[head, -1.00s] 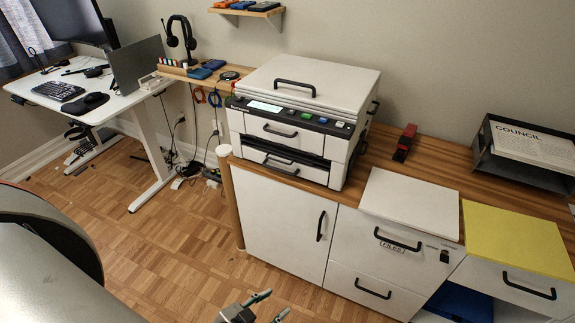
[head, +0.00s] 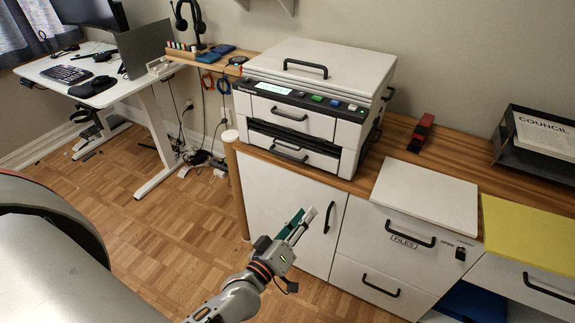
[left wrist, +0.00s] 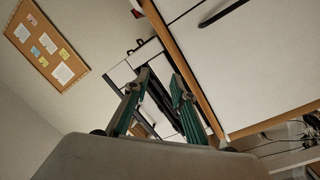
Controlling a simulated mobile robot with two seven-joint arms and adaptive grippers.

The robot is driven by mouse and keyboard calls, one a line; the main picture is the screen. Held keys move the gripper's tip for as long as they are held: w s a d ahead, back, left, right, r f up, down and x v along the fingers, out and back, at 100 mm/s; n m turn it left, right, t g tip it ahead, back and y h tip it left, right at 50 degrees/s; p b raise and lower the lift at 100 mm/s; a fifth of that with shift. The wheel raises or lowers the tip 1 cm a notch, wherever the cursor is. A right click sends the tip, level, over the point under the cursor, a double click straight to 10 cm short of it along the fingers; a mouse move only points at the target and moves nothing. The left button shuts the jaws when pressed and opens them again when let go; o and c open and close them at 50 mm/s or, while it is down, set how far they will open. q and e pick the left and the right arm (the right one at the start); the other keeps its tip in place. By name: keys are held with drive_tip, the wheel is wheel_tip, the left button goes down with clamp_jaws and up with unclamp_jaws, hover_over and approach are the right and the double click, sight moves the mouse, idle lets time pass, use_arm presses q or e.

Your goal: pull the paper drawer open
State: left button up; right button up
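The white printer (head: 340,84) stands on the wooden counter. Its front has an upper drawer with a black handle (head: 288,114) and a lower drawer with a black handle (head: 290,152); both look shut, and no label shows which holds paper. My left gripper (head: 308,213) is in front of the white cabinet door, below and apart from the printer. In the left wrist view, its two green-and-grey fingers (left wrist: 160,78) are spread with nothing held between them. Part of the printer appears beyond them, partly hidden by the fingers. My right gripper is out of view.
Below the counter are a white cabinet door (head: 270,195) with a vertical handle and a files drawer (head: 385,230). A wooden post (head: 238,190) stands at the counter's left end. A red stapler (head: 421,134) lies right of the printer.

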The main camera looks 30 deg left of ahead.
use_arm(q)
drive_tip(key=shift+w+a+r+n+y+b, duration=0.5)
drive_tip(key=shift+w+a+n+y, duration=1.15)
drive_tip(key=shift+w+a+n, duration=0.85)
drive_tip(key=shift+w+a+r+n+y+b, duration=0.4)
drive_tip(key=shift+w+a+n+y+b, duration=0.25)
drive_tip(key=shift+w+a+n+y, duration=1.4)
drive_tip(key=shift+w+a+r+n+y+b, duration=0.5)
drive_tip(key=shift+w+a+n+y, duration=0.7)
drive_tip(key=shift+w+a+n, duration=1.75)
drive_tip(key=shift+w+d+n, duration=0.1)
drive_tip(key=shift+d+n, duration=0.2)
drive_tip(key=shift+d, duration=0.05)
clamp_jaws()
